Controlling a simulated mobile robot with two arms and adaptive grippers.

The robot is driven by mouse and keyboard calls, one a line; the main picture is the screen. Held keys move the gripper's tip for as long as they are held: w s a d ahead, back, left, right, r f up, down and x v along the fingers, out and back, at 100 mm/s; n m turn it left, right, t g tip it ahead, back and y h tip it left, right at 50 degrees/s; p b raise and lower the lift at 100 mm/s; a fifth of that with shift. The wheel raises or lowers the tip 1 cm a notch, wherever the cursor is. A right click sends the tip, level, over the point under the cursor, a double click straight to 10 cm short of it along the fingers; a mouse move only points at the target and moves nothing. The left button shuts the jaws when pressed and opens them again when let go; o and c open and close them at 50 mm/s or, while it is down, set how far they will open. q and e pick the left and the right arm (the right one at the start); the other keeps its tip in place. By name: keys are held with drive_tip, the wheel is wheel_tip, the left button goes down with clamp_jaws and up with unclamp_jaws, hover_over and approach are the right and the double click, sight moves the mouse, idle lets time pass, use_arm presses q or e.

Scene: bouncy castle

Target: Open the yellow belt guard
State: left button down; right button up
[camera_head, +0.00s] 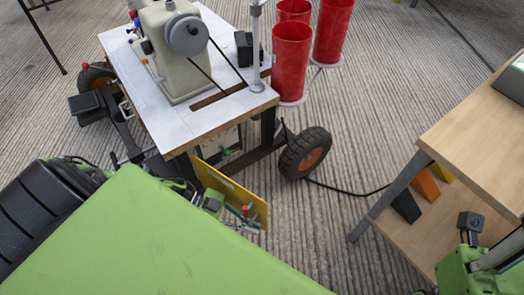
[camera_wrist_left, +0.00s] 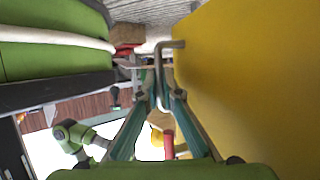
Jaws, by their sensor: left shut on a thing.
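The yellow belt guard (camera_head: 222,184) is a flat panel under the front edge of the sewing machine table, swung out at an angle from it. In the left wrist view the guard (camera_wrist_left: 262,80) fills the right side, with a bent metal handle (camera_wrist_left: 174,44) on its face. My left gripper (camera_wrist_left: 160,88) is shut on the handle, its fingers meeting around the bar. In the head view my left gripper (camera_head: 244,214) is small against the panel and partly hidden by my green arm. Part of my right arm shows at the lower right; its fingers cannot be made out.
The wheeled table (camera_head: 215,125) carries a sewing machine (camera_head: 180,50); a wheel (camera_head: 305,153) stands close behind the guard. Red bins (camera_head: 291,65) stand at the back. A wooden bench (camera_head: 480,135) with a lower shelf is at right. Ribbed floor between is open, crossed by a cable.

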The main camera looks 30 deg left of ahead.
use_arm(q)
drive_tip(key=s+a+p, duration=0.1)
drive_tip(key=s+a, duration=0.1)
drive_tip(key=s, duration=0.4)
drive_tip(key=shift+s+a, duration=0.25)
